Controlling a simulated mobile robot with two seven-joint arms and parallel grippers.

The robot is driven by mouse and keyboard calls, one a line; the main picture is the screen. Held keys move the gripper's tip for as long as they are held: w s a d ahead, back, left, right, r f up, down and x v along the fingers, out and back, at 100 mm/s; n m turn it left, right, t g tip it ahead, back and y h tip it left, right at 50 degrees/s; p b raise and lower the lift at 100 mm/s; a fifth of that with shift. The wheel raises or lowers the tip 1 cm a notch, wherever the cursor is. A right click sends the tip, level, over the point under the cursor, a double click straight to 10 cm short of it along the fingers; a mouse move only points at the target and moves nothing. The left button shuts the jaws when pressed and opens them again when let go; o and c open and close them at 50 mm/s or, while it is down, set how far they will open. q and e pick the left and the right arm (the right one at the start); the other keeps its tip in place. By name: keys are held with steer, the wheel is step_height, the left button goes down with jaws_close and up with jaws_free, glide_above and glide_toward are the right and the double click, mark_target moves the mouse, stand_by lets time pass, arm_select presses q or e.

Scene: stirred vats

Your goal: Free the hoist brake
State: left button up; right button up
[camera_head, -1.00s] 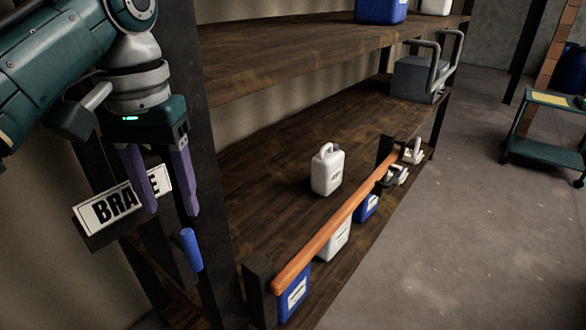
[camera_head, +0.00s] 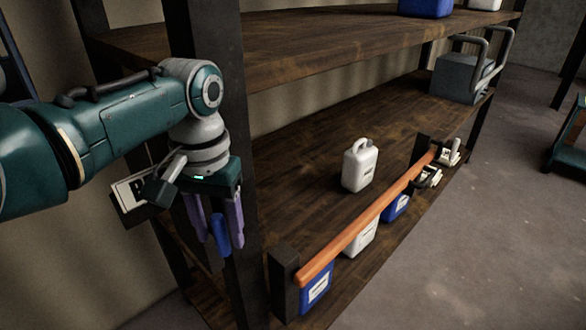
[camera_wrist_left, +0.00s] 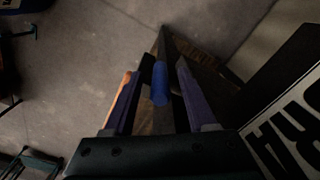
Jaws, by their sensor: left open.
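The brake handle is a blue cylindrical grip (camera_head: 220,234) beside the dark rack post. In the head view it shows between the two purple fingers of my left gripper (camera_head: 218,228). In the left wrist view the blue grip (camera_wrist_left: 160,83) also lies between the open fingers (camera_wrist_left: 160,90), with gaps at both sides; I see no finger touching it. The BRAKE sign (camera_head: 128,194) is mostly hidden behind my left arm, and part of its lettering shows in the left wrist view (camera_wrist_left: 290,130). My right gripper is in neither view.
An orange bar (camera_head: 365,220) runs along the front of the lower wooden shelf (camera_head: 310,165), near several jugs. A white jug (camera_head: 360,166) stands on the shelf. The dark post (camera_head: 205,75) is close to my left gripper. Open floor (camera_head: 450,260) lies to the right.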

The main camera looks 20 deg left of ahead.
arm_select(q)
jaws_close()
stand_by(0.3)
stand_by(0.3)
